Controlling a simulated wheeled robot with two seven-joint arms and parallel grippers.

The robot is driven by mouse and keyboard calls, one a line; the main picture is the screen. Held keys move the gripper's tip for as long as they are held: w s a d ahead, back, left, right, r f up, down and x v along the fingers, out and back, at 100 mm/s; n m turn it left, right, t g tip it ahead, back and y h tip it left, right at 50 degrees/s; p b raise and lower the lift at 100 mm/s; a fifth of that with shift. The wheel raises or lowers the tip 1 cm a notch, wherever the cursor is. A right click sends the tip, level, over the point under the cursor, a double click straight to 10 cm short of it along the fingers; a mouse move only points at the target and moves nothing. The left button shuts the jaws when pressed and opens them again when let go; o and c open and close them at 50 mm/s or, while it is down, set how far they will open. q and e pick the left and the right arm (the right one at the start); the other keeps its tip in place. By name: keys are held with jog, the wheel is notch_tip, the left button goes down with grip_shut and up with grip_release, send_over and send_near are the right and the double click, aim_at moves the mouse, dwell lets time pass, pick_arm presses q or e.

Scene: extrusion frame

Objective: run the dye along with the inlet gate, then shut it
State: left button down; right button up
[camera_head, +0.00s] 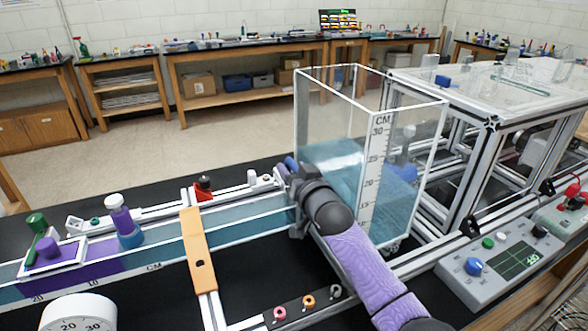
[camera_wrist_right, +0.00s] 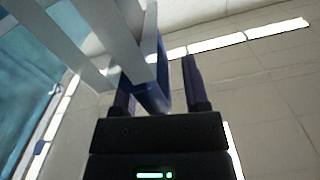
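My right gripper (camera_head: 284,174) is at the tank-side end of the long water channel (camera_head: 262,218). In the right wrist view the gripper (camera_wrist_right: 157,72) is open, with a blue part (camera_wrist_right: 153,98), seemingly the inlet gate's handle, between its fingers. A gap shows at the right finger; contact at the left cannot be told. A bit of blue (camera_head: 291,163) shows beside the gripper in the head view; the gate's plate is hidden, so its opening cannot be told. Purple dye (camera_head: 98,268) colours a stretch of the channel at left; teal water lies on both sides. My left gripper is not in view.
A clear tank (camera_head: 345,130) of teal water stands right of my gripper. A control box (camera_head: 500,262) sits at right.

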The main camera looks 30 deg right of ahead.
jog(key=shift+s, duration=0.1)
jog(key=s+p, duration=0.2)
jog(key=s, duration=0.7)
jog(key=shift+s+a, duration=0.25)
jog(key=shift+s, duration=0.15)
